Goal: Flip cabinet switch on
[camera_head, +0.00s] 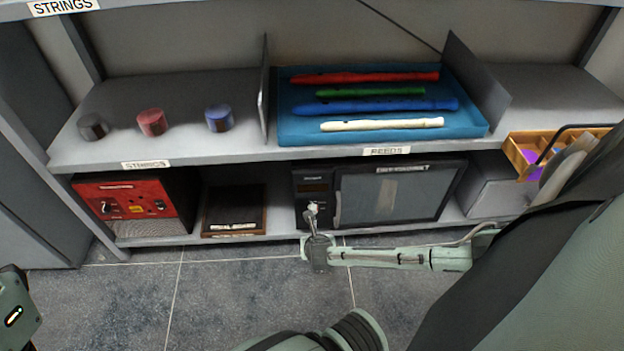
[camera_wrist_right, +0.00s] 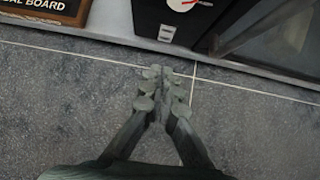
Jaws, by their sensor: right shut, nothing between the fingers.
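The black cabinet (camera_head: 400,200) with a glass door stands on the bottom shelf under the REEDS label. Its control panel (camera_head: 314,178) is the narrow strip left of the door. In the right wrist view, a small switch with two pale parts (camera_wrist_right: 167,33) sits on the panel below a white dial with a red mark (camera_wrist_right: 184,3). My right gripper (camera_head: 313,210) is shut and empty, in front of the panel's lower part, and hides the switch in the head view. In the wrist view the closed fingertips (camera_wrist_right: 163,76) lie below the switch, apart from it in the picture. My left gripper's fingers are out of view.
A red-fronted box (camera_head: 135,203) and a dark wooden board (camera_head: 233,208) stand left of the cabinet. Above are a blue tray (camera_head: 284,127) of recorders and several round pieces. A wooden box (camera_head: 521,160) is at right. The tiled floor (camera_head: 230,290) in front is clear.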

